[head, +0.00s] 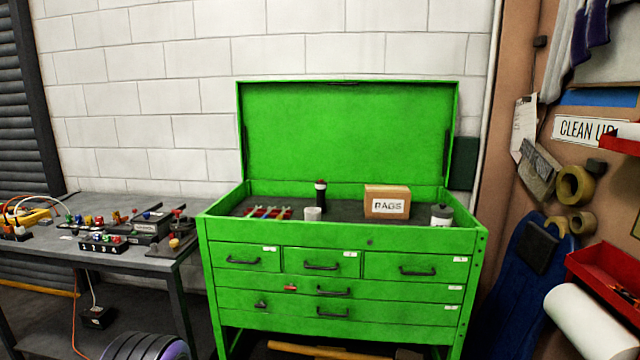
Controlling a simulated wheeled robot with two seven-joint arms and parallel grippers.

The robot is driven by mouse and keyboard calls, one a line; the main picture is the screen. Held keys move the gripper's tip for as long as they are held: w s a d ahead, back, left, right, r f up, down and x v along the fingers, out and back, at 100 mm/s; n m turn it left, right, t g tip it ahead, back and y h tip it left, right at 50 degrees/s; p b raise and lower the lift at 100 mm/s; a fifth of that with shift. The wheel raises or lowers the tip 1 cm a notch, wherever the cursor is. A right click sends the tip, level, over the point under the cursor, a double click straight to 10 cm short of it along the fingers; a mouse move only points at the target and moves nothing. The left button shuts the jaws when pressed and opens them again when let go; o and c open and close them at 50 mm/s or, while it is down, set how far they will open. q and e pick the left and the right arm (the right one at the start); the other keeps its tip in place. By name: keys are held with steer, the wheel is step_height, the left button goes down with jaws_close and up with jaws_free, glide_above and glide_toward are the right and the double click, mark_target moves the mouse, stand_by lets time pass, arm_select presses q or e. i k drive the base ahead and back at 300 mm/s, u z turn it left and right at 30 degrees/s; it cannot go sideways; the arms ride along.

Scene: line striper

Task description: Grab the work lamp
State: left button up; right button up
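No object is clearly recognizable as a work lamp. An upright black cylinder (320,194) with a dark red top and a pale band stands in the open top of the green tool chest (223,229); it may be the lamp, but I cannot tell. A small light grey cup (312,214) stands just in front of it and hides its lower part. Neither of my grippers shows in the head view.
In the chest top are a cardboard RAGS box (386,201), a white jar with a dark lid (441,215) and several coloured tools (268,212). The raised lid (348,130) stands behind. A cluttered bench (62,251) is left; red shelves (605,275) and tape rolls (575,186) are right.

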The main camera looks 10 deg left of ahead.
mark_target(320, 187)
steer(key=u, duration=0.95)
steer(key=i, duration=2.25)
steer(key=z, duration=1.05)
